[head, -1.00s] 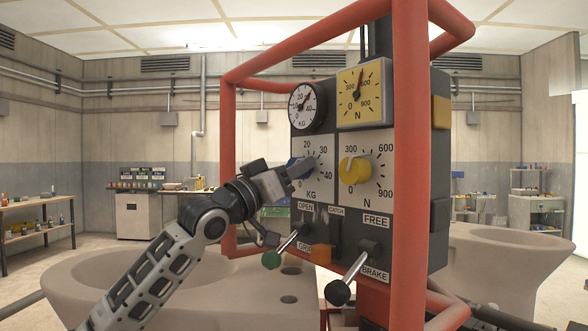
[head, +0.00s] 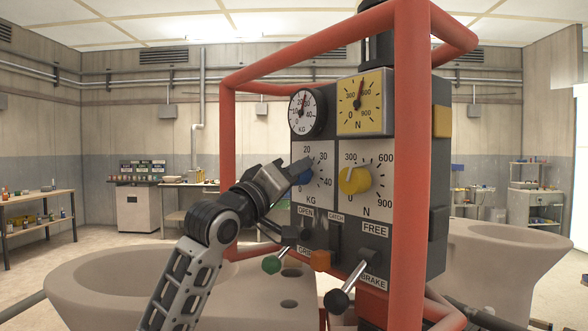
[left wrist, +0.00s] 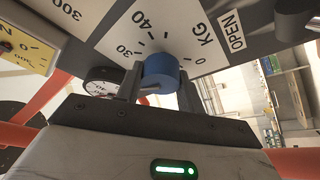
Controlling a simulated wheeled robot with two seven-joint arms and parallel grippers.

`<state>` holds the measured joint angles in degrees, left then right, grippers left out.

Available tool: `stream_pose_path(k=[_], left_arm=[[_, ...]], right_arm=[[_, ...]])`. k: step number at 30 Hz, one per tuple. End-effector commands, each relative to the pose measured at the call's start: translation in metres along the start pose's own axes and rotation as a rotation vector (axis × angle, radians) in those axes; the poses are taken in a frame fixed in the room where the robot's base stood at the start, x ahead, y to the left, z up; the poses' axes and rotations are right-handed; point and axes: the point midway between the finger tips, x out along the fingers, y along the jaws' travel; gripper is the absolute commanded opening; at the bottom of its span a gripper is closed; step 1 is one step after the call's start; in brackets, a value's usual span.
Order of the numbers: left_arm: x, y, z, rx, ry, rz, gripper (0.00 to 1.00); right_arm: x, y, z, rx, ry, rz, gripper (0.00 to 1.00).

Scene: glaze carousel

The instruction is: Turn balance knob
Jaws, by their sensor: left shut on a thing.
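The blue balance knob (head: 306,179) sits on the white KG dial plate (head: 311,151) of the dark control panel. My left gripper (head: 300,171) is shut on it, coming in from the left with its fingers tilted. In the left wrist view the blue knob (left wrist: 160,72) shows between the two fingers, in front of the KG scale (left wrist: 165,30). The fingers hide most of the knob in the head view. The round KG gauge (head: 307,112) above has its red needle close to upright. My right gripper is not in view.
A yellow N knob (head: 355,181) sits right of the blue one, below a yellow N gauge (head: 361,102). A green-ended lever (head: 272,264) and a black-ended lever (head: 336,300) stick out below. A red tube frame (head: 411,150) surrounds the panel. Pale basins (head: 95,285) stand around it.

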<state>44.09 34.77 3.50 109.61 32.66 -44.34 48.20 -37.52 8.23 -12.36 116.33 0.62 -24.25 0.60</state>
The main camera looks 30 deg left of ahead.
Motion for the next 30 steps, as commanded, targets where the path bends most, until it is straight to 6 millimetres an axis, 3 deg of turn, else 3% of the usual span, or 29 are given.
stream_pose_path(k=[15, 16, 18, 30], left_arm=[[-0.0001, -0.0001, -0.0003, -0.024, 0.000, -0.010, 0.15], [-0.0001, -0.0002, -0.0003, -0.023, 0.001, -0.010, 0.43], [-0.0001, -0.0001, -0.0003, -0.023, 0.001, -0.010, 0.59], [-0.0090, -0.0011, 0.0007, -0.021, 0.001, -0.009, 0.59]], right_arm=[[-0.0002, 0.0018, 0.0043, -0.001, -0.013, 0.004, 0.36], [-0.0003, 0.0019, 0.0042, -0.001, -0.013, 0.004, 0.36], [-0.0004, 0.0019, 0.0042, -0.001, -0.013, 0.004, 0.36], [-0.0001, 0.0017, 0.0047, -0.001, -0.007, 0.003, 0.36]])
